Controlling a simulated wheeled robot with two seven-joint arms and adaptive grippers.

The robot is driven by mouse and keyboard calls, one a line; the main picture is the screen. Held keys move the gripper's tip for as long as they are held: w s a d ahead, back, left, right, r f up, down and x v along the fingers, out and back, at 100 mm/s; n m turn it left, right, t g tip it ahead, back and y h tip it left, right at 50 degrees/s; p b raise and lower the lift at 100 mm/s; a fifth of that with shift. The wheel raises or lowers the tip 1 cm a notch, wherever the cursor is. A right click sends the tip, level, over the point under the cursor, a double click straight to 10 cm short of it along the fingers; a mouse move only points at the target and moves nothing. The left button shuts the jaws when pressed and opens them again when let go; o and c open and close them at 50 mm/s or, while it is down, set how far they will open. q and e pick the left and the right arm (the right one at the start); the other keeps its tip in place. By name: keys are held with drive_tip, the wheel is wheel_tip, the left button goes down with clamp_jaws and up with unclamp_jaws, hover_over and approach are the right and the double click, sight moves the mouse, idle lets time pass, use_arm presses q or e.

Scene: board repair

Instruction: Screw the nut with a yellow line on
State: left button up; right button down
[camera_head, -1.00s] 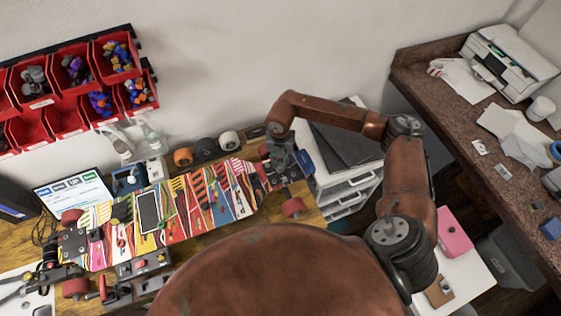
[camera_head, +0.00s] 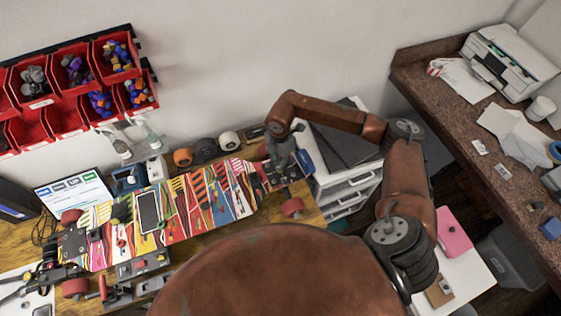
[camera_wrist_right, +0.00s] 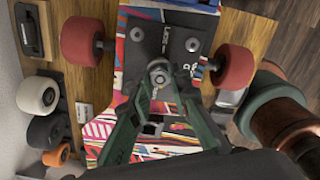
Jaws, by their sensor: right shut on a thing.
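A skateboard (camera_head: 212,205) with a bright striped pattern lies upside down on the wooden workbench. Its right-end truck (camera_wrist_right: 172,38) carries red wheels and shows closely in the right wrist view. My right gripper (camera_wrist_right: 159,76) points down at this truck, its green fingers converging on a small grey metal nut (camera_wrist_right: 158,70) at the truck's centre. It is shut on this nut. No yellow line can be made out on it. In the head view my right gripper (camera_head: 280,160) is over the board's right end, partly hiding the truck. My left gripper is not in view.
Loose wheels (camera_head: 204,150) stand along the bench's back edge. Red bins (camera_head: 118,62) hang on the wall at upper left. A phone-like device (camera_head: 148,211) lies on the board. White drawers (camera_head: 345,193) stand right of the bench, under my right arm.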

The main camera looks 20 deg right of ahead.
drive_tip(key=shift+w+r, duration=0.1)
drive_tip(key=shift+r, duration=0.05)
drive_tip(key=c, duration=1.7)
unclamp_jaws()
drive_tip(key=shift+c, duration=1.2)
drive_tip(key=n, duration=0.4)
drive_tip(key=shift+n, duration=0.9)
drive_tip(key=shift+n, duration=1)
drive_tip(key=n, duration=0.3)
drive_tip(key=shift+n, duration=0.4)
